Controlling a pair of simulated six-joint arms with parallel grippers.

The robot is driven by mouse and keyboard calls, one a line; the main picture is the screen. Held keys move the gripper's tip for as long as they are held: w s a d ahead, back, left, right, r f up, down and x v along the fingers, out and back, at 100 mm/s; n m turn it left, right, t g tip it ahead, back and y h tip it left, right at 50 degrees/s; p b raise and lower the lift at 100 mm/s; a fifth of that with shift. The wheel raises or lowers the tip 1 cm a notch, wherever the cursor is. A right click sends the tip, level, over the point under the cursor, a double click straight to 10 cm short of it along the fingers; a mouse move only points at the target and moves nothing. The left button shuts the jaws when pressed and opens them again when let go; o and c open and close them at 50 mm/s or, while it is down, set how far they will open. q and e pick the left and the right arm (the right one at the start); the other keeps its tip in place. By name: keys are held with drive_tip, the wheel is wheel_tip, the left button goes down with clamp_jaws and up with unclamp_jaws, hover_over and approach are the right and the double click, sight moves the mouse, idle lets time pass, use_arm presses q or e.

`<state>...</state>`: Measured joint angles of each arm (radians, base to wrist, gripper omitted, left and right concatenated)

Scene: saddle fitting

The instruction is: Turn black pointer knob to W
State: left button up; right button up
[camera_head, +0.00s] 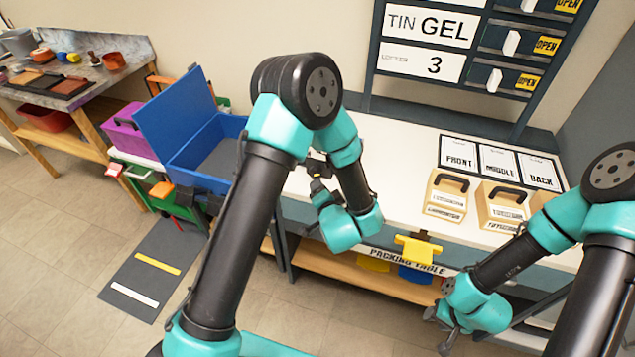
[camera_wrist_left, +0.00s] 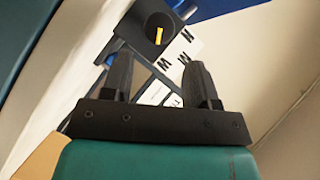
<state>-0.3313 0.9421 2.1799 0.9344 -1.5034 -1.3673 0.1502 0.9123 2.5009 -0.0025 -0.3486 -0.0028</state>
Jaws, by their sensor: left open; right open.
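The black knob (camera_wrist_left: 157,28) shows at the top of the left wrist view, with an orange pointer mark (camera_wrist_left: 159,36) lying nearly upright in the picture. White labels with black letters lie beside it; one reads as W (camera_wrist_left: 163,64), though the tilted view makes the others hard to tell. My left gripper (camera_wrist_left: 162,72) is open and empty, its fingers short of the knob and apart from it. In the head view my left gripper (camera_head: 316,172) is over the packing table, and the knob is not discernible. My right gripper (camera_head: 442,328) hangs low before the table front, empty.
A blue open box (camera_head: 180,120) stands left of my left arm. A sign board (camera_head: 425,45) rises behind.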

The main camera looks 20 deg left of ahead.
use_arm(q)
drive_tip(key=v, duration=0.7)
drive_tip(key=shift+s+d, duration=0.15)
drive_tip(key=shift+s, duration=0.2)
drive_tip(key=shift+r, duration=0.1)
drive_tip(key=s+a+f+n+g+h, duration=0.25)
drive_tip(key=f+g+h, duration=0.2)
drive_tip(key=f, duration=0.35)
drive_tip(key=s+a+f+n+g+h, duration=0.25)
drive_tip(key=a+f+h, duration=0.2)
drive_tip(key=f, duration=0.45)
drive_tip(key=s+a+f+n+g+h, duration=0.2)
drive_tip(key=s+g, duration=0.3)
drive_tip(key=s, duration=0.3)
drive_tip(key=shift+s+f+n+h, duration=0.2)
drive_tip(key=shift+f+n+h, duration=0.1)
drive_tip(key=shift+f+h, duration=0.15)
